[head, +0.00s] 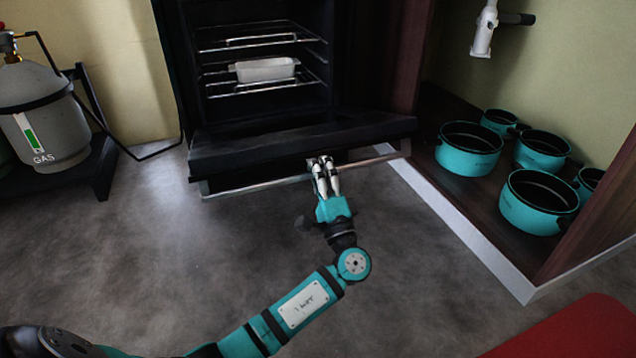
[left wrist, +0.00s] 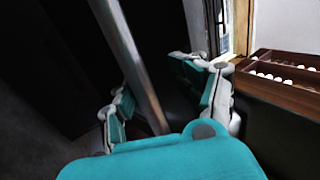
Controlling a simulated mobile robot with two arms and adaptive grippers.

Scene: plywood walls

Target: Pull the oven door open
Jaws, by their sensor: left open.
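The black oven door (head: 300,143) is hinged down far from the oven, and its inside and racks show in the head view. Its metal handle bar (head: 255,187) runs along the outer edge of the door. My left gripper (head: 323,163) is at the handle, right of its middle. In the left wrist view the bar (left wrist: 135,65) passes between the two open fingers (left wrist: 165,100); I cannot tell whether they touch it. My right gripper is not in view.
A white dish (head: 265,70) sits on an oven rack. A gas bottle (head: 42,115) on a dark stand is at the left. Several teal pots (head: 468,148) stand in the cabinet at the right. A red surface (head: 575,330) is at the lower right. Grey floor in front of the door is clear.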

